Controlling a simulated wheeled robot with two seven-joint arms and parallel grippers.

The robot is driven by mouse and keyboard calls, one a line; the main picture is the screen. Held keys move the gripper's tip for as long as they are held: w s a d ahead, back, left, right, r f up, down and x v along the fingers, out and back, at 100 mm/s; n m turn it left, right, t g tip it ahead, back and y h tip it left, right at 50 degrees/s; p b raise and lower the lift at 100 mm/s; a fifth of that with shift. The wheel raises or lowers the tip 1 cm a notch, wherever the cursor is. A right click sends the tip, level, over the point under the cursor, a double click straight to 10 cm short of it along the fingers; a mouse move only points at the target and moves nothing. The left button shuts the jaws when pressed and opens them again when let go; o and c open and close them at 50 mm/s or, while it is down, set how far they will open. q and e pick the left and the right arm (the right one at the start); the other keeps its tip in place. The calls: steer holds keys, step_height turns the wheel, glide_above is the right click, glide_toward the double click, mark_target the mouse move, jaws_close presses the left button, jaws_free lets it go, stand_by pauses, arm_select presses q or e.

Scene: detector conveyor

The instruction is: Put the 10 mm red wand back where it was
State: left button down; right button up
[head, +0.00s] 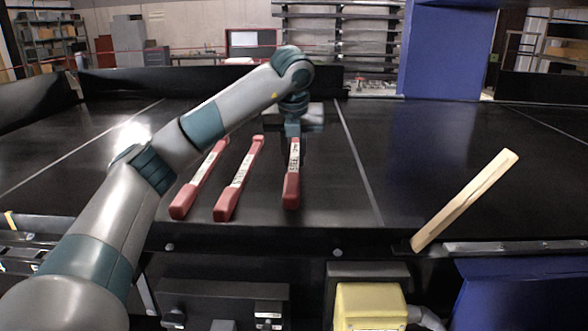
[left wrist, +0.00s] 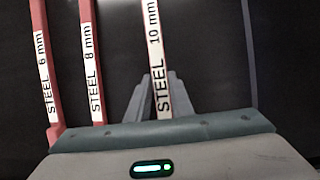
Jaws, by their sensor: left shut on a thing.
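The 10 mm red wand (head: 291,188) has a white label reading "STEEL 10 mm", which also shows in the left wrist view (left wrist: 153,45). My left gripper (head: 293,133) is shut on it near its far end, and the wand runs between the fingers (left wrist: 160,98) in the left wrist view. The wand is at or just above the black belt; I cannot tell whether it touches. To its left lie the 8 mm red wand (head: 226,207) and the 6 mm red wand (head: 183,203), side by side. My right gripper is not in view.
The black conveyor belt (head: 330,205) has a pale line (head: 358,160) right of the 10 mm wand. A pale wooden stick (head: 465,200) slants at the front right edge. A blue pillar (head: 447,55) stands behind. The belt between the 8 mm and 10 mm wands is clear.

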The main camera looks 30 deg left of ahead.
mark_target(294, 164)
arm_select(q)
step_height(294, 164, down, 3)
steer(key=shift+f+p, duration=0.15)
steer(key=shift+p, duration=0.8)
steer(key=shift+f, duration=0.4)
steer(key=c, duration=1.6)
jaws_free()
steer(key=shift+o, duration=0.2)
steer(key=shift+r, duration=0.15)
